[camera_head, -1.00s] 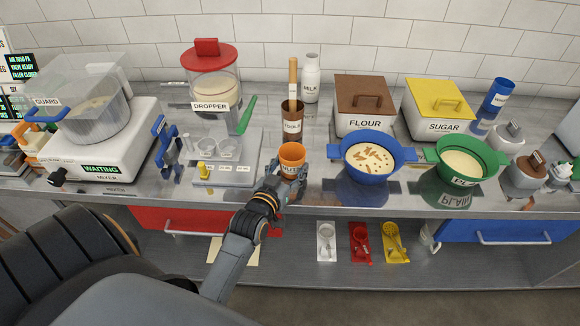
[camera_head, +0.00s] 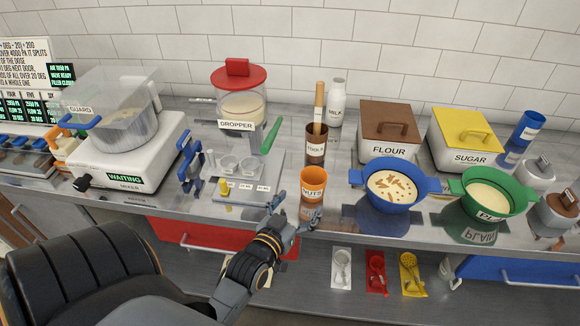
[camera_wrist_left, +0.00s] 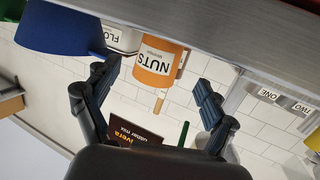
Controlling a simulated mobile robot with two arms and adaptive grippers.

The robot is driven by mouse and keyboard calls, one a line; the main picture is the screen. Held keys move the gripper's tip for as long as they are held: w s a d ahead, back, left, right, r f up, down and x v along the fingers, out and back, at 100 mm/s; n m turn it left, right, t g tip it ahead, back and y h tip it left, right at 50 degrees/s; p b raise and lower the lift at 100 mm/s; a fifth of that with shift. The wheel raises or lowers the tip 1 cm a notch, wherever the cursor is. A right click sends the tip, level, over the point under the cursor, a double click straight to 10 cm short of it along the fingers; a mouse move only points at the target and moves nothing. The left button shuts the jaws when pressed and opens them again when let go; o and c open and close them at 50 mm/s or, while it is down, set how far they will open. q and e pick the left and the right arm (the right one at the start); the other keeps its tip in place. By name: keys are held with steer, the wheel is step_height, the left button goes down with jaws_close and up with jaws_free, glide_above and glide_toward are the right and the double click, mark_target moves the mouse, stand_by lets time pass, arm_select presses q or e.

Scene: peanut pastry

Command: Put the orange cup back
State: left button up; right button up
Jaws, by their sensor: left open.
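The orange cup (camera_head: 313,180), labelled NUTS, stands upright on the steel counter near its front edge, just in front of the brown tools cup (camera_head: 316,150). It also shows, upside down, in the left wrist view (camera_wrist_left: 155,63). My left gripper (camera_head: 294,214) is open and empty. It is in front of the orange cup, toward the counter's front edge, with its fingers apart and clear of the cup. In the left wrist view my left gripper (camera_wrist_left: 157,85) has its two fingers spread wide, with the cup beyond them. My right gripper is out of view.
Left of the cup are the dropper tray (camera_head: 250,188) and the mixer (camera_head: 125,160). Right of it are a blue bowl (camera_head: 392,205) and a green bowl (camera_head: 488,210). Flour (camera_head: 389,130) and sugar (camera_head: 464,140) boxes stand behind. An open lower shelf holds several scoops.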

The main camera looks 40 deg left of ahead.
arm_select(q)
steer(key=shift+v, duration=2.65)
